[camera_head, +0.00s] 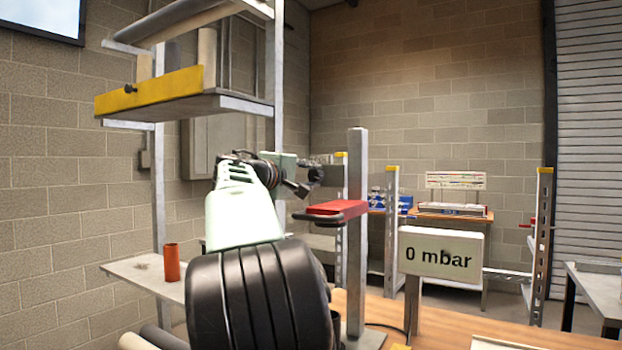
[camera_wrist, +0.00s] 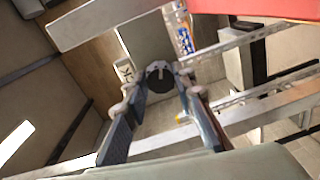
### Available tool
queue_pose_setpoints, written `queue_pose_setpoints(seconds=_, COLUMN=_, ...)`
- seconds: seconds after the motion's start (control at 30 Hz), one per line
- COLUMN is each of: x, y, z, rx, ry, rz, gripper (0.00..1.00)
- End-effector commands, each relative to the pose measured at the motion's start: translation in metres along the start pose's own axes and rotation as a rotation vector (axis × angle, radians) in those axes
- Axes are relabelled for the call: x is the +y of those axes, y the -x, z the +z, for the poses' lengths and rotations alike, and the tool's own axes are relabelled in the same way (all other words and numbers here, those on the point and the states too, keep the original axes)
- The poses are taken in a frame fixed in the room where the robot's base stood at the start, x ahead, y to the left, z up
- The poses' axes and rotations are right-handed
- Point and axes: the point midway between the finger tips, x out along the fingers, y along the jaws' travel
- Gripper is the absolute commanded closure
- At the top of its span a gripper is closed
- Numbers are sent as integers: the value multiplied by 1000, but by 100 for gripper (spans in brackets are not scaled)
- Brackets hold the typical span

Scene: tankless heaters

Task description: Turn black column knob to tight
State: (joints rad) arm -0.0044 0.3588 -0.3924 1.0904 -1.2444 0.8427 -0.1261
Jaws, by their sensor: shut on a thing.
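The black column knob (camera_wrist: 159,76) is a dark round disc with a pale mark in the wrist view. In the head view the black knob (camera_head: 316,175) sits at the left side of the grey metal column (camera_head: 357,250), near its top. My gripper (camera_head: 303,183) reaches it from the left. In the wrist view my gripper (camera_wrist: 158,84) has one finger on each side of the knob and is shut on it. The finger contact is small and partly hidden in the head view.
A red arm (camera_head: 337,208) juts from the column below the knob. A display reading 0 mbar (camera_head: 441,252) stands to the right. A shelf with a yellow edge (camera_head: 150,92) hangs above my arm. An orange cylinder (camera_head: 172,262) stands on a lower shelf at left.

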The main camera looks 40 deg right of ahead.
Motion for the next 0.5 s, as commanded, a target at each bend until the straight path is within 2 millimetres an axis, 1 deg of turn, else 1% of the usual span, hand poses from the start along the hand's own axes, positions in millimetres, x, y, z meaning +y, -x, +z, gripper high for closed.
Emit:
queue_pose_setpoints(seconds=0.17, x=0, y=0, z=0, rx=0, ry=1, rz=0, gripper=100)
queue_pose_setpoints(seconds=0.2, x=0, y=0, z=0, rx=0, ry=1, rz=0, gripper=72)
queue_pose_setpoints(seconds=0.33, x=0, y=0, z=0, rx=0, ry=2, rz=0, gripper=58)
queue_pose_setpoints(seconds=0.5, x=0, y=0, z=0, rx=0, ry=2, rz=0, gripper=58)
